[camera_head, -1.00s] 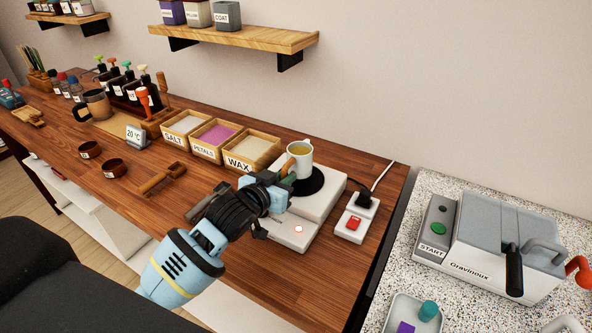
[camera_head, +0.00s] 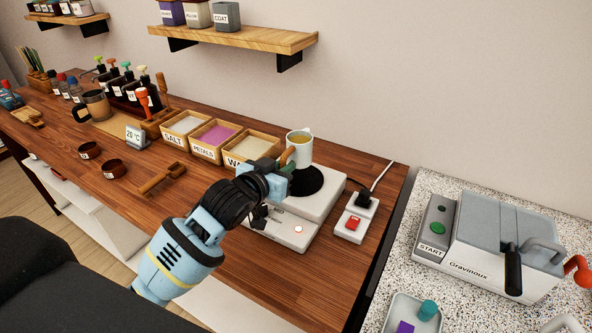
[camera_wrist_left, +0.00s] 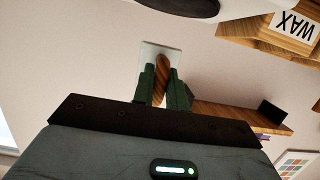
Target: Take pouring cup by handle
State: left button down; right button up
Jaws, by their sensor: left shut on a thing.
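The pouring cup (camera_head: 299,148) is white, holds an amber liquid and looks upright in the head view. It is held above the black disc (camera_head: 311,184) of the white hot plate (camera_head: 284,230), seemingly clear of it. My left gripper (camera_head: 287,168) is shut on the cup's wooden handle. In the left wrist view, my left gripper's green fingers (camera_wrist_left: 163,90) stand either side of the brown handle (camera_wrist_left: 162,72), with the white cup (camera_wrist_left: 160,50) beyond it. My right gripper is not in view.
Behind and left of the hot plate stand the wooden boxes labelled WAX (camera_head: 250,150), PETALS (camera_head: 211,136) and SALT (camera_head: 184,125). A switch box (camera_head: 353,223) with a red button sits to the right. A shelf (camera_head: 240,38) hangs above on the wall.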

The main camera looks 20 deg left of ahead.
pick_arm(q)
jog(key=shift+r, duration=1.3)
jog(key=shift+s, duration=0.1)
